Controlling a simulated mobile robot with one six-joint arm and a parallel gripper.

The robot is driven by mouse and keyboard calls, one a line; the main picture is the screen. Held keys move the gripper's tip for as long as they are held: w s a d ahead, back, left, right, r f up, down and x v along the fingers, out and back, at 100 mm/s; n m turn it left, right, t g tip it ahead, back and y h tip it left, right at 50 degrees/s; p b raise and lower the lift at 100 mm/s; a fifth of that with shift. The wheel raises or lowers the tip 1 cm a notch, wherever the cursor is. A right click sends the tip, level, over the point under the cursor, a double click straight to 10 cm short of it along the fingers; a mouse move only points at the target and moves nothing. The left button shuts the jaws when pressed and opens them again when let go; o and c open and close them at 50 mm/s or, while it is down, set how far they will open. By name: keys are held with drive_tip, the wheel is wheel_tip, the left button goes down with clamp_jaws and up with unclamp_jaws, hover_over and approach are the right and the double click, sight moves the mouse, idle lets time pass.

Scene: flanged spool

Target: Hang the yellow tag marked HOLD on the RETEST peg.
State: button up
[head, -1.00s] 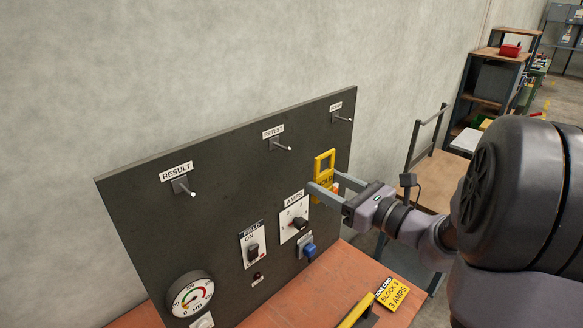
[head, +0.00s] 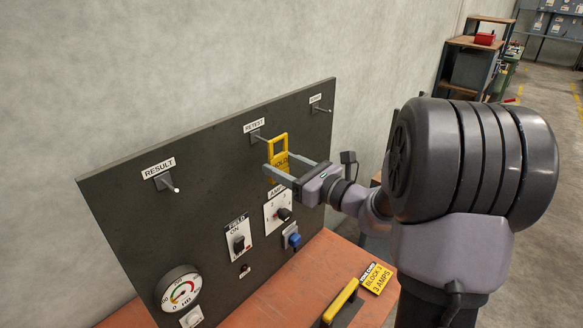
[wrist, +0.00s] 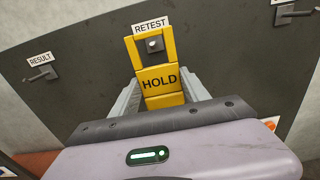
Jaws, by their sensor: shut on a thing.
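The yellow HOLD tag (head: 281,148) is upright with its window at the top. It also shows in the wrist view (wrist: 158,80). My gripper (head: 277,161) is shut on the tag, with one finger on each side of it. The RETEST peg (head: 257,136) sticks out of the dark panel below its label. In the wrist view the RETEST peg's end (wrist: 153,45) shows inside the tag's window. I cannot tell whether the peg's tip has passed through the window or is still behind it.
The RESULT peg (head: 169,184) is at left on the panel (head: 130,215), and another peg (head: 319,109) is at right. Dials and switches sit below. A yellow-black card (head: 376,278) and a yellow-handled item (head: 341,302) lie on the orange bench (head: 322,262).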

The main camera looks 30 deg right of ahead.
drive_tip(key=shift+x, duration=1.8)
drive_tip(key=shift+w+a+f, duration=0.2)
drive_tip(key=shift+w+f, duration=0.25)
drive_tip(key=shift+w, duration=0.05)
drive_tip(key=o, duration=1.4)
